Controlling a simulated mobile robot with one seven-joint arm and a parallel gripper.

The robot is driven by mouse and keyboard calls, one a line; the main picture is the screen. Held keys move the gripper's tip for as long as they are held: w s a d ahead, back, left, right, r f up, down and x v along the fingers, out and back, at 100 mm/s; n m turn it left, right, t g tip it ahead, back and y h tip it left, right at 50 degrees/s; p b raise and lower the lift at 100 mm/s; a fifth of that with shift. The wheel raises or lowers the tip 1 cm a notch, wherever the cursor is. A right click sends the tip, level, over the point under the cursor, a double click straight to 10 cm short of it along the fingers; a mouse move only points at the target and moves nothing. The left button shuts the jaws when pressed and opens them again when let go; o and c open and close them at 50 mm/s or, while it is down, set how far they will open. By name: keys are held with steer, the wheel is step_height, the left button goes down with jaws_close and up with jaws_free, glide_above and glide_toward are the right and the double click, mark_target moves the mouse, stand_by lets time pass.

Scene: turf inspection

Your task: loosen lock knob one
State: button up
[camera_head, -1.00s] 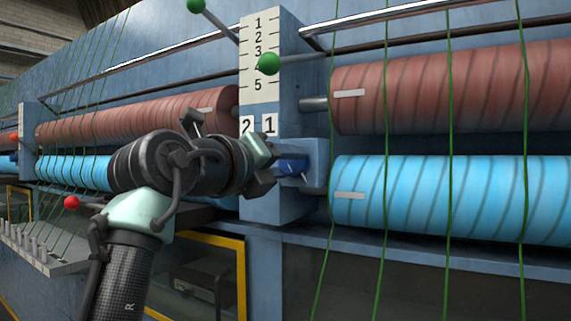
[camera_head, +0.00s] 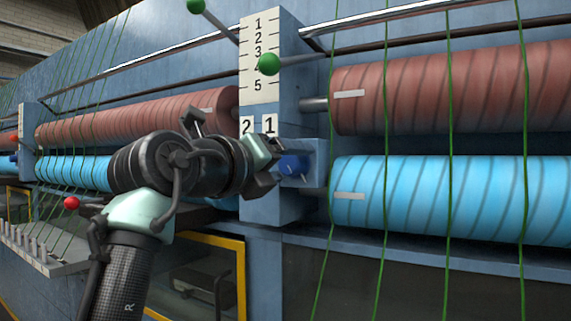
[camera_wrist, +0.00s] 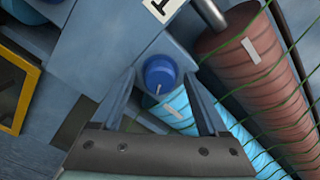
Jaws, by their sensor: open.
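A blue lock knob (camera_head: 293,165) sits on the blue housing block below the white plate marked 1 (camera_head: 270,125). In the wrist view the knob (camera_wrist: 160,72) is round, with a small pale mark near its lower edge. My gripper (camera_head: 270,168) is just left of the knob in the head view. In the wrist view its open fingers (camera_wrist: 158,77) stand on either side of the knob, with a visible gap on both sides. I cannot tell how deep the knob lies between the fingertips. The plate 1 (camera_wrist: 165,5) shows at the top of the wrist view.
A red-brown roller (camera_head: 450,88) and a light blue roller (camera_head: 450,198) lie right of the housing, with green cords in front. A scale plate (camera_head: 259,60), green ball handle (camera_head: 269,64) and plate 2 (camera_head: 247,125) are above my gripper. A red ball (camera_head: 71,203) is left.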

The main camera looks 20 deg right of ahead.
steer(key=b+v, duration=0.5)
steer(key=v, duration=0.8)
steer(key=shift+d, duration=0.1)
